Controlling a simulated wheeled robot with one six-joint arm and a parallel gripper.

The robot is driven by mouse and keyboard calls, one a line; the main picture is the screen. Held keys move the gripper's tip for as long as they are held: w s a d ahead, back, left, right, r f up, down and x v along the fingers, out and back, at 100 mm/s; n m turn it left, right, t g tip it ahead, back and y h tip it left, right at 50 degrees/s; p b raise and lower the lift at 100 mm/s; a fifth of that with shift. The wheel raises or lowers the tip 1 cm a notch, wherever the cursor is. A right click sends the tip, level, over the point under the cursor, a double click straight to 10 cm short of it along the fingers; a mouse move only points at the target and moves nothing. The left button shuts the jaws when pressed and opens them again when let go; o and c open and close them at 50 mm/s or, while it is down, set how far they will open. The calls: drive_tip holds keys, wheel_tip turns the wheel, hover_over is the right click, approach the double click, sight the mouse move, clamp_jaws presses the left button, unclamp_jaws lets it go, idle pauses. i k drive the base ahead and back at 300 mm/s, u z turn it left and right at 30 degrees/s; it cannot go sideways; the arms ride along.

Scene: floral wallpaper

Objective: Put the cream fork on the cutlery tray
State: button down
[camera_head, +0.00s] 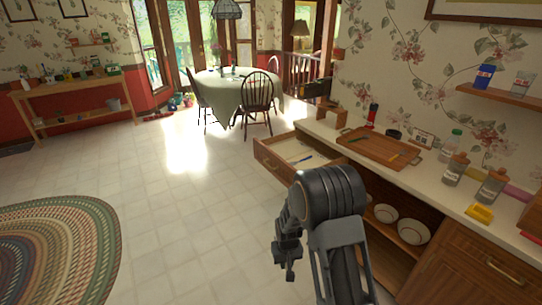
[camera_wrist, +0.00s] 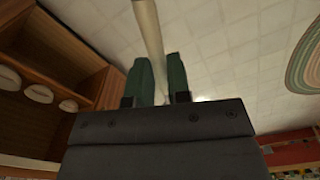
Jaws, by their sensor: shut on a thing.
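My gripper (camera_wrist: 161,78) is shut on a long cream piece, the cream fork (camera_wrist: 149,30), which runs between its green fingers and out of the top of the wrist view. Its far end is out of frame, so the tines do not show. In the head view my gripper (camera_head: 287,258) hangs over the floor, in front of the open lower cabinet, and the fork cannot be made out there. The cutlery tray (camera_head: 362,150), a brown wooden tray with raised sides, lies on the counter with small thin items in it. My gripper is well apart from it.
An open drawer (camera_head: 270,158) with a blue-handled item juts out left of the tray. White bowls (camera_head: 412,232) sit in the open cabinet. The floor at left is clear around a braided rug (camera_head: 60,250).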

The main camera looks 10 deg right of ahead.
sight(283, 147)
drive_tip(key=u, duration=0.75)
drive_tip(key=i, duration=1.5)
drive_tip(key=z, duration=0.75)
drive_tip(key=i, duration=0.65)
drive_tip(key=z, duration=0.7)
